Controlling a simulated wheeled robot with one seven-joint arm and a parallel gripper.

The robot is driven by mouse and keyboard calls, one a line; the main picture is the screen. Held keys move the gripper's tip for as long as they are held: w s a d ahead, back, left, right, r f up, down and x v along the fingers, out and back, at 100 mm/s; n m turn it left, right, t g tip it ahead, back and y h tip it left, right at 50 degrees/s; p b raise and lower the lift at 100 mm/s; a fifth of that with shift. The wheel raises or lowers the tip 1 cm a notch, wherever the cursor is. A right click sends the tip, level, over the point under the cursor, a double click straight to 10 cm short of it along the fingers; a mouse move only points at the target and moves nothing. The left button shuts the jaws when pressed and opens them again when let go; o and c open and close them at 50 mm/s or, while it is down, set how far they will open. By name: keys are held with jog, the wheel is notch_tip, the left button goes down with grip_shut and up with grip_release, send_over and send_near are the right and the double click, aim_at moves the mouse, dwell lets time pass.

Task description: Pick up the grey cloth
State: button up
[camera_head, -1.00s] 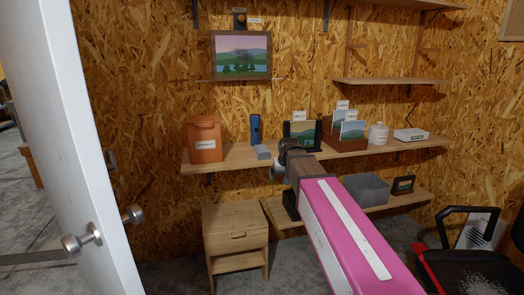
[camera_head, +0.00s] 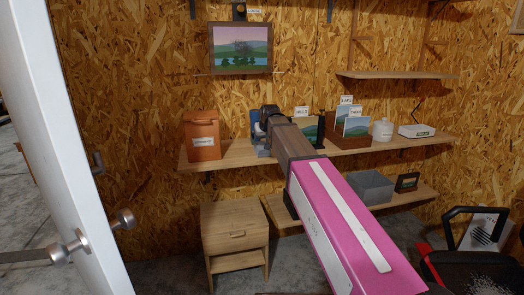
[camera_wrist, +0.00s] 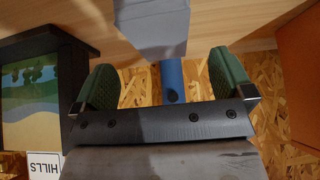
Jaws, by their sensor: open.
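The grey cloth (camera_head: 263,153) is a small folded block on the plank bench (camera_head: 232,158), between the orange canister and the framed hills picture. My arm partly covers it in the head view. In the wrist view the grey cloth (camera_wrist: 153,25) lies just beyond the fingertips, roughly centred between them. My gripper (camera_wrist: 162,62) has its two green fingers spread apart with nothing held. In the head view my gripper (camera_head: 267,120) is over the bench by the cloth, its fingers hard to make out.
The orange canister (camera_head: 203,135) is to the left in the head view. The hills picture (camera_wrist: 35,95) is close to one finger in the wrist view. A card box (camera_head: 345,140) and white jar (camera_head: 382,130) stand farther right.

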aim_at(262, 145)
jog(key=x, duration=0.5)
jog(key=shift+a+f, duration=0.1)
jog(key=shift+f, duration=0.25)
jog(key=c, duration=1.1)
jog(key=shift+r, duration=0.2)
notch_tip(262, 145, up, 4)
jog(key=shift+r, duration=0.1)
jog(key=s+a+r, duration=0.4)
jog(key=s+a, duration=0.1)
jog(key=s+a+r, duration=0.2)
jog(key=s+a, duration=0.1)
jog(key=shift+s+a+r, duration=0.1)
jog(key=shift+a+r, duration=0.05)
jog(key=shift+r, duration=0.1)
